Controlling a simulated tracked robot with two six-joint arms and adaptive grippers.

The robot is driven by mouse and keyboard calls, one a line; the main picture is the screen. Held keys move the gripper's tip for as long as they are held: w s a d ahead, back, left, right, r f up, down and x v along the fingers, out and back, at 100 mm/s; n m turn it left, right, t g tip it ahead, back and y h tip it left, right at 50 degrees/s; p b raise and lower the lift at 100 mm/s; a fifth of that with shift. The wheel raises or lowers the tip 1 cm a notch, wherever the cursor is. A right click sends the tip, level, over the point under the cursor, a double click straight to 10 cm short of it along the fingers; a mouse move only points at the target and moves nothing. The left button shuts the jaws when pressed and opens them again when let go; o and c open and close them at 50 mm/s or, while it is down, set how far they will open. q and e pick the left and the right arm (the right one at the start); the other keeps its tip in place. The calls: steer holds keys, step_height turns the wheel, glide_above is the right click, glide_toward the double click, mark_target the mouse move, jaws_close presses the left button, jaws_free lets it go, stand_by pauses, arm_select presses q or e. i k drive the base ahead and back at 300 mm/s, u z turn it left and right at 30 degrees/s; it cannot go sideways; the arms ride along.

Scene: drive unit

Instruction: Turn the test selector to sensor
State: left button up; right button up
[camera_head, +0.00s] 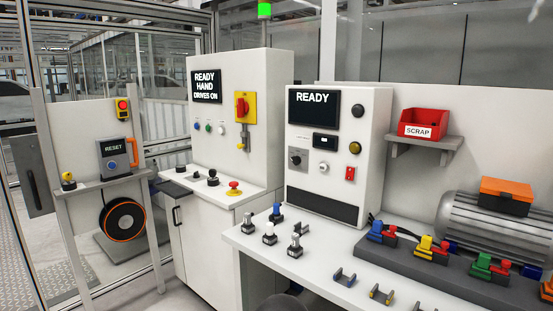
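A rotary selector (297,158) with a dark knob on a grey square plate is on the front of the right white test cabinet (368,140), left of a white round button (323,167). Its markings are too small to read, so I cannot tell which position it points to. The screen (314,108) above it reads READY. Neither of my grippers is in view.
The bench (262,257) in front carries several small plugs (269,234) and coloured clamps (425,247). A red SCRAP bin (423,123) sits on a shelf. The left cabinet (230,150) has a red-yellow switch (244,107) and an emergency stop (234,187).

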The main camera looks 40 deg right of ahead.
mark_target(296, 160)
steer(key=z, duration=0.35)
steer(key=i, duration=1.4)
steer(key=z, duration=0.6)
steer(key=i, duration=0.35)
steer(key=z, duration=0.2)
